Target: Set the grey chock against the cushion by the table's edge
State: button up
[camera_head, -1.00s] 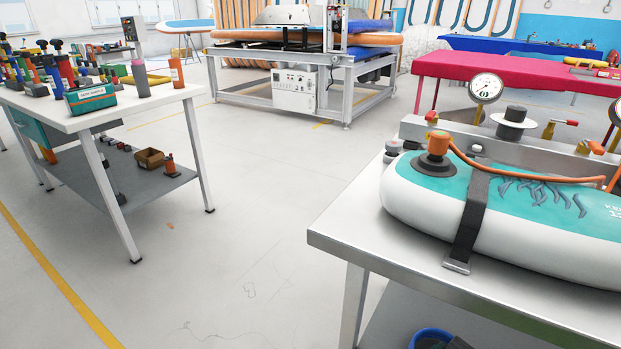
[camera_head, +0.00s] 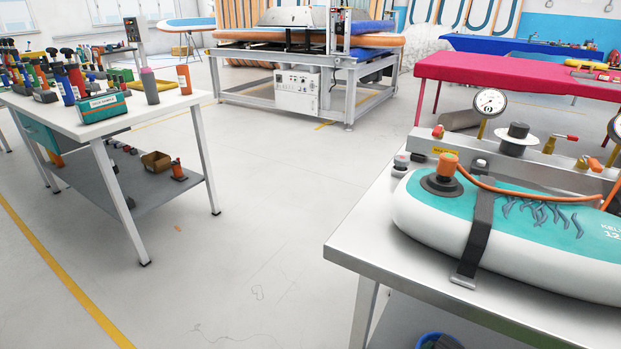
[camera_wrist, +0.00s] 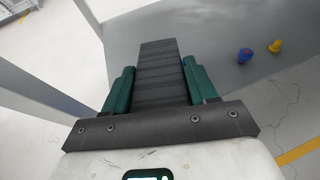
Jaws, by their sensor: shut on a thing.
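My gripper (camera_wrist: 153,88) shows only in the wrist view. Its two green fingers are shut on the grey chock (camera_wrist: 160,65), a dark grey ridged block that sticks out forward between them. The cushion (camera_head: 430,222), a white and teal inflatable, lies on the steel-topped table (camera_head: 385,250) at the right of the head view, close to the table's near left edge. A dark strap (camera_head: 478,235) runs over its end. The chock is not in the head view and appears apart from the cushion.
An orange hose (camera_head: 510,187) and a pressure gauge (camera_head: 490,102) are at the cushion. A white bench (camera_head: 125,125) with bottles stands at left. Open floor (camera_head: 250,240) lies between bench and table. The wrist view shows a grey surface with small blue (camera_wrist: 245,55) and yellow (camera_wrist: 275,46) items.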

jog(key=a+r+n+t+y+p, duration=0.25)
jog(key=a+r+p, duration=0.25)
jog(key=r+p, duration=1.05)
jog(key=s+f+n+t+y+p, duration=0.1)
jog(key=s+f+n+y+p, duration=0.1)
jog(key=s+f+n+y, duration=0.2)
jog(key=shift+s+a+f+n+t+y, duration=0.35)
jog(key=shift+f+n+y, duration=0.25)
jog(key=shift+n+y, duration=0.9)
jog(key=shift+d, duration=0.1)
